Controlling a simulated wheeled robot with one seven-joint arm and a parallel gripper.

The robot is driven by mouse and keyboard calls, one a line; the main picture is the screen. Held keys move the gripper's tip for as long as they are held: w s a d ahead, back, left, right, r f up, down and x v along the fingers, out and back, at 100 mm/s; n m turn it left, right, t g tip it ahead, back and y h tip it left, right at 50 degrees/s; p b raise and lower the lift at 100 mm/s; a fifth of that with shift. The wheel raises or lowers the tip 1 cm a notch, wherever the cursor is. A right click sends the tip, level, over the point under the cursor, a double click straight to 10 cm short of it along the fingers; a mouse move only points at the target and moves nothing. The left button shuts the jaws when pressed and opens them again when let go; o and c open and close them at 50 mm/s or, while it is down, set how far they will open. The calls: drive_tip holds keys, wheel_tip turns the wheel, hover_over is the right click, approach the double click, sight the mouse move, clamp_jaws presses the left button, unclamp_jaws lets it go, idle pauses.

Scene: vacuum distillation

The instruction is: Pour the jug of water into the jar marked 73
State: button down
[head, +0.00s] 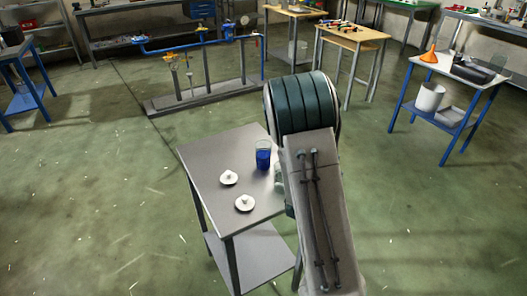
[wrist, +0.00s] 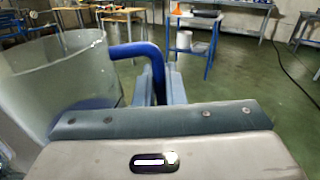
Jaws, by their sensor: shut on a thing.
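My gripper (wrist: 160,85) is shut on the blue handle (wrist: 148,58) of a clear jug (wrist: 45,75), at the left of the wrist view. The jug looks close to upright, with a blue tint low inside. In the head view, a clear vessel with blue contents (head: 263,156) shows over the small grey table, left of my arm. It looks like the same jug, but my arm hides the grip. A pale, partly hidden object (head: 279,181) stands beside my arm; it may be a jar. No mark 73 is readable. My gripper is hidden in the head view.
Two white lids (head: 228,178) (head: 244,202) lie on the grey table (head: 205,150). A blue pipe rig (head: 200,45) stands behind it. At right is a table with an orange funnel (head: 430,52) and a white bucket (head: 430,96) on its shelf. Floor around is open.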

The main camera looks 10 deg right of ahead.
drive_tip(key=shift+s+d+f+m+b, duration=0.15)
drive_tip(key=shift+d+f+m+b, duration=0.05)
drive_tip(key=shift+f+m+b, duration=0.3)
wheel_tip(320, 180, up, 9)
drive_tip(key=p, duration=0.6)
drive_tip(key=shift+r+p, duration=0.1)
drive_tip(key=shift+p, duration=0.3)
